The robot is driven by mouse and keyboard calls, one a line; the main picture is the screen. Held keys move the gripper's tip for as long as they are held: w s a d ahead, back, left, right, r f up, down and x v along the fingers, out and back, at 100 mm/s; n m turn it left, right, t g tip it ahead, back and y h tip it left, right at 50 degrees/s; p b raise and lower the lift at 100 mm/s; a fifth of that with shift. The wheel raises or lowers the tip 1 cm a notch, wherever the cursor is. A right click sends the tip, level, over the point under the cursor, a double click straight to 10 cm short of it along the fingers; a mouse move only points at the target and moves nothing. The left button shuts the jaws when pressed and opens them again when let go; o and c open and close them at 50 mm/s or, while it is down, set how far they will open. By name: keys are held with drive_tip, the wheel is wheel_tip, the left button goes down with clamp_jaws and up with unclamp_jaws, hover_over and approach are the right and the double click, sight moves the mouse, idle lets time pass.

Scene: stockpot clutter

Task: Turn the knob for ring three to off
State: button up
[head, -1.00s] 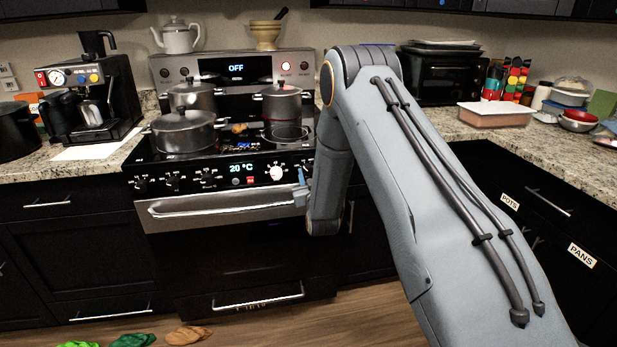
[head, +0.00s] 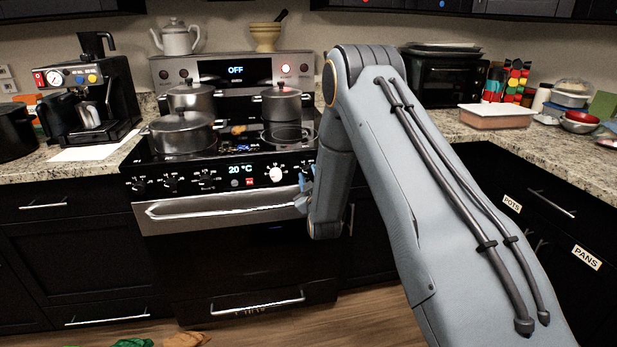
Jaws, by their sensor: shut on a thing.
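The black stove (head: 225,232) has a front panel with several knobs, a 20 °C display (head: 240,169) and a larger white knob (head: 277,174). Dark knobs (head: 171,183) sit on the panel's left half. My gripper (head: 304,187) is at the panel's right end, just above the right end of the oven handle. It is small and partly hidden by my arm. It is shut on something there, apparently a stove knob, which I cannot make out. Ring numbers and knob markings are too small to read.
Several pots, among them a wide lidded pot (head: 183,133) and a smaller one (head: 282,103), stand on the cooktop. The silver oven handle (head: 225,210) juts out below the panel. A coffee machine (head: 92,95) stands left, a toaster oven (head: 440,80) right. Slippers (head: 133,343) lie on the floor.

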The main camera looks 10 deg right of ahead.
drive_tip(key=o, duration=1)
drive_tip(key=shift+o, duration=0.2)
drive_tip(key=shift+s, duration=0.1)
drive_tip(key=s, duration=0.7)
drive_tip(key=shift+s+a+f+b, duration=0.2)
drive_tip(key=shift+s+b, duration=0.1)
drive_tip(key=shift+b, duration=0.15)
drive_tip(key=s+r+m+g, duration=0.2)
drive_tip(key=s+g, duration=0.7)
drive_tip(key=s, duration=1.1)
drive_tip(key=s+r+m+g+y+p, duration=0.1)
drive_tip(key=s+m+g, duration=0.3)
drive_tip(key=s, duration=1.7)
drive_tip(key=r+g, duration=0.1)
drive_tip(key=g, duration=0.4)
drive_tip(key=shift+d+g, duration=0.15)
drive_tip(key=shift+g, duration=0.15)
